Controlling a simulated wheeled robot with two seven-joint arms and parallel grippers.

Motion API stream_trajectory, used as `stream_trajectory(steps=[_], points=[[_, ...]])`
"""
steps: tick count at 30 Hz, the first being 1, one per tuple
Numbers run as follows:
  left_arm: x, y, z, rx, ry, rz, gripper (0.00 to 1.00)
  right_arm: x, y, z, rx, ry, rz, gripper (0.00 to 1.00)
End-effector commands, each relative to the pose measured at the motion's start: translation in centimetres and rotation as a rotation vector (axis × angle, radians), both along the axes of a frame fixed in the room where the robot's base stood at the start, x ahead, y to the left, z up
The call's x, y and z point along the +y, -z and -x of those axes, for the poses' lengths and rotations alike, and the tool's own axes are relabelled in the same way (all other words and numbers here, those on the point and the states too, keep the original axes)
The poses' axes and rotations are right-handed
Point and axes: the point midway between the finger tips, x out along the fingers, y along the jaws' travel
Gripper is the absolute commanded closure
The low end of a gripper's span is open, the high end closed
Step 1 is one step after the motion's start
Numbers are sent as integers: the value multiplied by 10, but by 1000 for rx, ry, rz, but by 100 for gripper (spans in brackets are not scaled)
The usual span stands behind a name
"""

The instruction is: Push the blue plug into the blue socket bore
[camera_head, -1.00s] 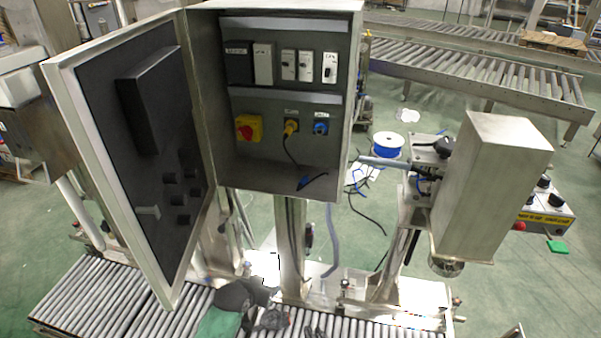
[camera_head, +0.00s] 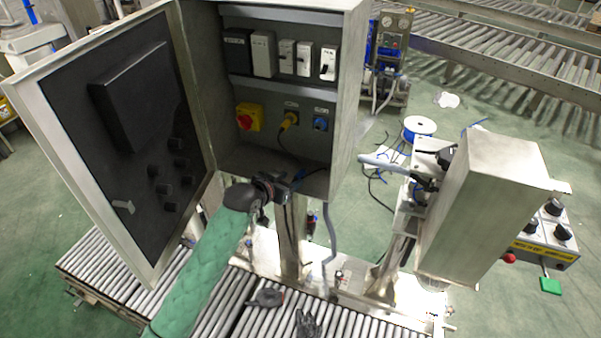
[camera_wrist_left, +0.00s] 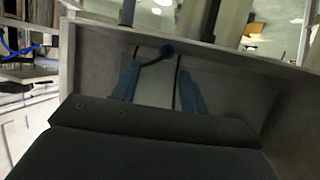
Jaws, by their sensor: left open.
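The blue socket (camera_head: 320,123) sits on the cabinet's back panel, right of a yellow plug (camera_head: 288,119) with a black cable. My left gripper (camera_head: 293,180) is at the cabinet's lower front edge, below the blue socket. In the left wrist view its two bluish fingers (camera_wrist_left: 160,80) are apart. A small dark blue round thing (camera_wrist_left: 167,50), likely the blue plug, shows just beyond the fingertips, with a black cable by it. I cannot tell whether the fingers touch it. In the head view the gripper largely hides the plug. My right gripper is not in view.
The cabinet door (camera_head: 115,140) stands open at left. A red-and-yellow switch (camera_head: 248,118) is left of the plugs. A steel box (camera_head: 490,205) stands at right. Dark items (camera_head: 265,297) lie on the roller conveyor (camera_head: 225,310) below. The cabinet's side wall (camera_head: 346,100) bounds the right.

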Motion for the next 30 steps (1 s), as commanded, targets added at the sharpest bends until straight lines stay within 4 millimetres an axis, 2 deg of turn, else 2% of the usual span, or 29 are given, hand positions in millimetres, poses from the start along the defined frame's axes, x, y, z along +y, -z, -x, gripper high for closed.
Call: stream_trajectory(steps=[6, 15, 24, 25, 30], points=[[-6, 5, -15, 2, -1, 2, 56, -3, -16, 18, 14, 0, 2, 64], [-19, 21, -38, 1, 0, 1, 56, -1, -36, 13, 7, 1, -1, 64], [-21, 25, -41, 0, 0, 0, 56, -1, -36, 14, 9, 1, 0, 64], [-21, 25, -41, 0, 0, 0, 58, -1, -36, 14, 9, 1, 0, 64], [-21, 25, -41, 0, 0, 0, 92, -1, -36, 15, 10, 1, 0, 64]])
